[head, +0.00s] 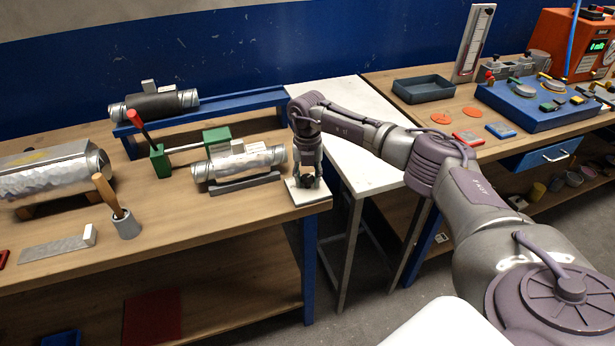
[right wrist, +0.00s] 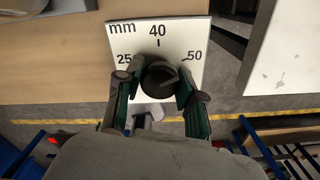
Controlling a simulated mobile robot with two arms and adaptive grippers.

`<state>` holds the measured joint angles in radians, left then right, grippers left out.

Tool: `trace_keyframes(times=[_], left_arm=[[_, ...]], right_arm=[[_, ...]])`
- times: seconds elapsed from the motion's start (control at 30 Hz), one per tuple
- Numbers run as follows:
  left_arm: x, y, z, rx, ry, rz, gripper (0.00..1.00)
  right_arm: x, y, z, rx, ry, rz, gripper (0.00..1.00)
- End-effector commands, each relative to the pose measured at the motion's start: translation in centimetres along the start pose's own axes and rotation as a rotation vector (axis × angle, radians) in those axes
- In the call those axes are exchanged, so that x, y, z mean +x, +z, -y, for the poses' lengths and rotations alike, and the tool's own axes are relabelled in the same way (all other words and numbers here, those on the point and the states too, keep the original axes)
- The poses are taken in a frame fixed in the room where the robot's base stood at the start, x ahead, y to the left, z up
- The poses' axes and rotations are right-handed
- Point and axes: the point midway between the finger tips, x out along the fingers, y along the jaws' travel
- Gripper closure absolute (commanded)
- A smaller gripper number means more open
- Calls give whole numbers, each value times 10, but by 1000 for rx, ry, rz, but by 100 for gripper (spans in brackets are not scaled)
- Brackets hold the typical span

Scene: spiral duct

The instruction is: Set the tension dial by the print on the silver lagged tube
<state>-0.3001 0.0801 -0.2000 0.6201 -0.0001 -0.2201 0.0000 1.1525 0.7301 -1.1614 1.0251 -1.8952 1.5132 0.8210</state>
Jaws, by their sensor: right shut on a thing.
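The tension dial (head: 295,194) is a white plate at the table's front right corner, with a black knob (right wrist: 158,76) in its middle. In the right wrist view the plate reads "mm", 25, 40 and 50, with 40 at the top. My right gripper (right wrist: 160,85) is shut on the knob, one finger on each side. I cannot tell where the knob points. The silver lagged tube (head: 262,160) lies on a grey cradle just left of the dial. A pale label block stands on it; its print is too small to read. My left gripper is out of view.
A dark lagged tube (head: 155,106) lies on the blue rail behind. A larger silver duct (head: 50,172) is at the left. A red-handled green clamp (head: 165,158) stands beside the silver tube. A white side table (head: 345,115) fills the gap to the right bench.

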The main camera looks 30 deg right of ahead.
Motion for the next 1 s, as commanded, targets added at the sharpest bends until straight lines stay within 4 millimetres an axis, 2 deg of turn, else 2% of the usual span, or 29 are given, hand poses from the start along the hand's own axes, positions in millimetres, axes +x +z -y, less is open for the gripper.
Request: trace_keyframes(times=[0.63, 0.67, 0.7, 0.8, 1.0], left_arm=[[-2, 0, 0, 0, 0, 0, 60], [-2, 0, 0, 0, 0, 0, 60], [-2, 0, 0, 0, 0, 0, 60], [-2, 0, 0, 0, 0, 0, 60], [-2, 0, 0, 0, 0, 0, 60]], right_arm=[[-3, 2, 0, 51, 4, 8, 96], [-3, 2, 0, 51, 4, 8, 57], [-3, 2, 0, 50, 4, 7, 50], [-2, 2, 0, 50, 3, 5, 37], [-1, 1, 0, 49, 1, 3, 37]])
